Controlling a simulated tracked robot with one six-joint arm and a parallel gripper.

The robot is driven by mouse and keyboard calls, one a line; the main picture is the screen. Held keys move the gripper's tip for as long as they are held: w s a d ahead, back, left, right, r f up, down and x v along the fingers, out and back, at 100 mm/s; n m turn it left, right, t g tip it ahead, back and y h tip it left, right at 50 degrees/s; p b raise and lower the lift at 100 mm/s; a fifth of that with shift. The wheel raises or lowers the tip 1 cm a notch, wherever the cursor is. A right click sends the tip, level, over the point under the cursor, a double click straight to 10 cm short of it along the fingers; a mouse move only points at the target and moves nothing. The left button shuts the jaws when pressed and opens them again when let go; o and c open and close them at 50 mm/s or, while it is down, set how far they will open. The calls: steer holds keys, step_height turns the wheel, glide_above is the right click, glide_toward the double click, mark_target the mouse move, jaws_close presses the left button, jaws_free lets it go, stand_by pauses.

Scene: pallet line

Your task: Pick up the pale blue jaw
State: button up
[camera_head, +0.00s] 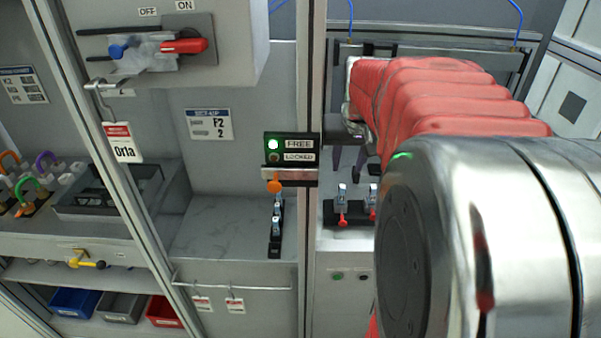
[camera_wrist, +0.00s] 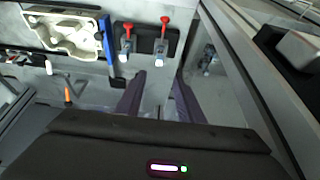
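I cannot make out a pale blue jaw for certain in either view. In the wrist view, a narrow blue piece (camera_wrist: 108,46) stands beside a cream-coloured part (camera_wrist: 65,38) in a dark frame at the upper left; I cannot tell whether it is a jaw. My gripper (camera_wrist: 160,76) has two dark purple-grey fingers set apart, with nothing visible between them. In the head view my gripper (camera_head: 348,170) points down behind the post, above the right-hand bay, partly hidden by my red-sleeved arm.
Two red-handled clamps on a black base (camera_wrist: 146,42) stand just ahead of my fingers. A metal post (camera_head: 312,85) with a FREE/LOCKED panel (camera_head: 290,147) divides the bays; its green light is lit. Blue, grey and red bins (camera_head: 122,307) sit low left. The left bay's grey floor (camera_head: 215,228) is mostly clear.

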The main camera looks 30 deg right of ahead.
mark_target(343, 186)
steer(key=x, duration=0.8)
steer(key=shift+f, duration=0.25)
steer(key=shift+x, duration=2.65)
steer(key=shift+d, duration=0.1)
steer(key=shift+c, duration=0.3)
jaws_close()
